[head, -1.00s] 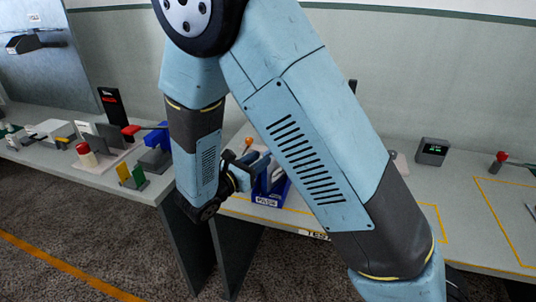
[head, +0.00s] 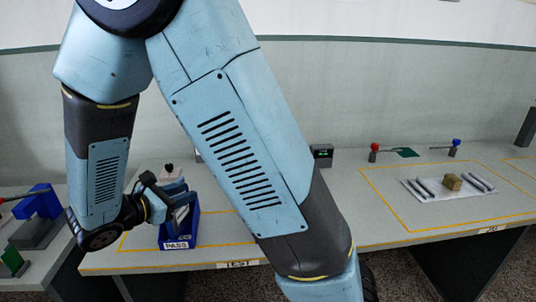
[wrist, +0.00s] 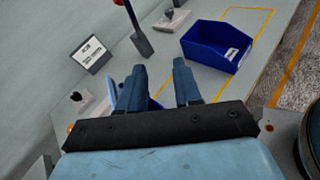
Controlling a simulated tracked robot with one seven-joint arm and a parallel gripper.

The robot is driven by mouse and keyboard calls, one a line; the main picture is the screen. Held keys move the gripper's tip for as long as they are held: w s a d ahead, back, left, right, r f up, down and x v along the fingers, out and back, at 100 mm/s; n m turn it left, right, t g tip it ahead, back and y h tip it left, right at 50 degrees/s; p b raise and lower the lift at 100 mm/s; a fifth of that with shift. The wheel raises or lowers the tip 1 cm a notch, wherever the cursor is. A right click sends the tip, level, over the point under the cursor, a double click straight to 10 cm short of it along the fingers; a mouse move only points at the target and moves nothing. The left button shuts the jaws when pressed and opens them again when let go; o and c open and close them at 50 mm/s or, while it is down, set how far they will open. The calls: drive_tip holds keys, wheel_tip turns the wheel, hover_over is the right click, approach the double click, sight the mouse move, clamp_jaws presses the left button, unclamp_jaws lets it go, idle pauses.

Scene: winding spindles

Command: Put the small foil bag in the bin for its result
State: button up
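A blue bin marked PASS (head: 178,242) stands on the bench in the head view. My gripper (head: 172,190) is at the bin's back and upper side, partly hidden by my arm. In the wrist view its two fingers (wrist: 158,82) are apart, with no object seen between their tips. A blue edge (wrist: 154,104) shows low behind the fingers. Another view of a blue bin (wrist: 216,44) is at the upper right, with a label too small to read. A pale shape (head: 181,213) shows inside the PASS bin; I cannot tell if it is the small foil bag.
A black-knobbed block (wrist: 76,98) and a white card (wrist: 91,53) are left of the fingers. A dark post (wrist: 141,43) stands ahead. A gap separates the left bench.

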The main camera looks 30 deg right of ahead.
drive_tip(key=s+d+r+m+g+y, duration=0.3)
drive_tip(key=s+d+m, duration=0.15)
drive_tip(key=d, duration=0.25)
drive_tip(key=s+d+r+m+g+y, duration=0.3)
drive_tip(key=d+m, duration=0.3)
drive_tip(key=s+d+r+m+t+y, duration=0.3)
drive_tip(key=s+r+m+t+y, duration=0.1)
drive_tip(key=s+r+m+y, duration=0.3)
drive_tip(key=shift+s+d+r+m, duration=0.35)
drive_tip(key=shift+s+r+m, duration=0.7)
drive_tip(key=shift+m, duration=0.9)
